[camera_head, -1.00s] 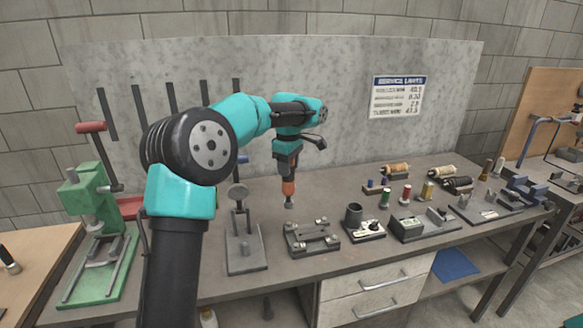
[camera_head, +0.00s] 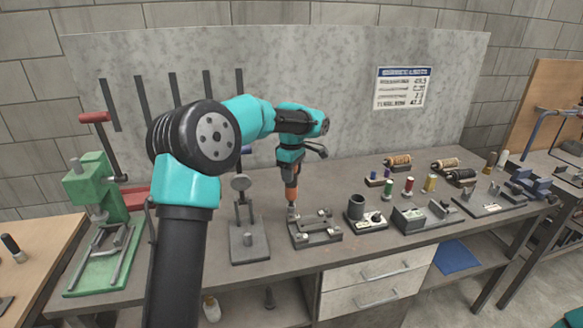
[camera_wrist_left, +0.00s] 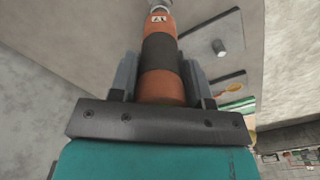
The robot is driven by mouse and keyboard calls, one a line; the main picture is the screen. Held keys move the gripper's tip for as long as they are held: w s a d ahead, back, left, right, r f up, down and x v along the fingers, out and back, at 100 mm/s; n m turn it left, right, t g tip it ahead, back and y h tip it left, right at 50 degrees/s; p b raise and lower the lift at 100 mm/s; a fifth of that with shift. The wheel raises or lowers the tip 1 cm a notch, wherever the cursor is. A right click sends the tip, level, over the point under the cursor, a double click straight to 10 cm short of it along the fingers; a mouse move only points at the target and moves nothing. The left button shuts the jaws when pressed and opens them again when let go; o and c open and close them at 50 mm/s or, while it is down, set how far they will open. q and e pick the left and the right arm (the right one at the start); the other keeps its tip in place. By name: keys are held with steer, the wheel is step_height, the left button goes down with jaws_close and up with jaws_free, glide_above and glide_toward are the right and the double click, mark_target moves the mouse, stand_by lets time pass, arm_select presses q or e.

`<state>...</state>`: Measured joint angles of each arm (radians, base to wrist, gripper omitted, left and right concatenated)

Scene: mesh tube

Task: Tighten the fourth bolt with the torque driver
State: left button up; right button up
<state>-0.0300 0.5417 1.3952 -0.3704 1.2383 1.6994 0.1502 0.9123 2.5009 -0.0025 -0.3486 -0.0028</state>
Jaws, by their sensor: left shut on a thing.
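The torque driver (camera_head: 291,193) is orange and black with a metal tip and hangs upright, tip down. My left gripper (camera_head: 289,168) is shut on it. The driver also fills the top middle of the left wrist view (camera_wrist_left: 160,52), between the two fingers (camera_wrist_left: 158,82). Its tip is at the back left corner of a dark metal fixture (camera_head: 318,232) that carries bolts at its corners. I cannot tell whether the tip touches a bolt, and the bolt under it is hidden. My right gripper is not in view.
A grey stand (camera_head: 249,245) is close on the left, and a green press (camera_head: 97,205) farther left. Spools (camera_head: 397,160) and small devices fill the right side of the bench. A grey panel (camera_head: 300,100) stands behind.

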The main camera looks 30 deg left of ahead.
arm_select(q)
steer(key=shift+f, duration=1.3)
stand_by(3.5)
stand_by(0.4)
steer(key=shift+r, duration=3)
